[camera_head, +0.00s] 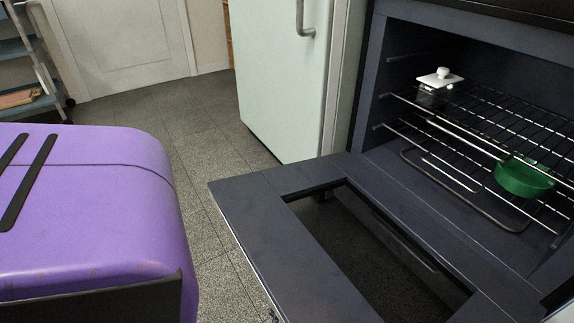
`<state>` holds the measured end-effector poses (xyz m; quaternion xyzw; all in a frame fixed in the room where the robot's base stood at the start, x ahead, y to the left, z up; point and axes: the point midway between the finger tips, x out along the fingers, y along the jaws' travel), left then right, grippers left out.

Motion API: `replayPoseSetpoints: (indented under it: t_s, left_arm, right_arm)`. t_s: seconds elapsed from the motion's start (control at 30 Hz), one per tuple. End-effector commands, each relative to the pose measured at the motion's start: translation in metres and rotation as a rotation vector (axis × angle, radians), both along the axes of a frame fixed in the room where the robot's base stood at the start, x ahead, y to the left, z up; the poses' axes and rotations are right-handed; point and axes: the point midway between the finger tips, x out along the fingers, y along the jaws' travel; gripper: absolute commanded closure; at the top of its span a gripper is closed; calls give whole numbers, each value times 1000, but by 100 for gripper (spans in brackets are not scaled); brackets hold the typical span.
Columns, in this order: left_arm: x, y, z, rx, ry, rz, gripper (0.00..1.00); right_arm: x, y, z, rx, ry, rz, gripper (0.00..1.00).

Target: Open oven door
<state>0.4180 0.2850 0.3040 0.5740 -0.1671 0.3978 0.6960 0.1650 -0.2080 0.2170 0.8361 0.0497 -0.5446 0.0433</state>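The oven door (264,209) is dark grey with a large window opening. It is folded down and lies about level in front of the oven, at the lower middle and right. The oven (393,72) stands at the right with its cavity exposed. Inside are wire racks (470,140). A green bowl (524,178) and a white-lidded glass dish (440,78) sit in the cavity on the racks. The door handle is not clearly visible. Neither of my grippers is in view.
A purple rounded body (90,210) with dark slots fills the lower left. A pale green refrigerator (282,75) stands behind the oven door. A shelf (35,70) is at the far left near a white door (120,40). Grey tiled floor (195,135) is clear between.

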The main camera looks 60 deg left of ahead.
Motion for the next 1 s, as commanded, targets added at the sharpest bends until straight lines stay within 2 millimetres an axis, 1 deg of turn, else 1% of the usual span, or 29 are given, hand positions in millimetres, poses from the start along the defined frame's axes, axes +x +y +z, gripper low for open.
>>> replayPoseSetpoints:
  t_s: [0.1,0.23,0.9,1.0]
  left_arm:
    - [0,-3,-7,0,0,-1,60]
    - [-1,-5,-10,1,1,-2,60]
    - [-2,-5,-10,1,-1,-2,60]
    - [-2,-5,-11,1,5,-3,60]
  right_arm:
    - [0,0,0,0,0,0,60]
    - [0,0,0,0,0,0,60]
    - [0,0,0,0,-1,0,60]
    - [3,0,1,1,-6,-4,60]
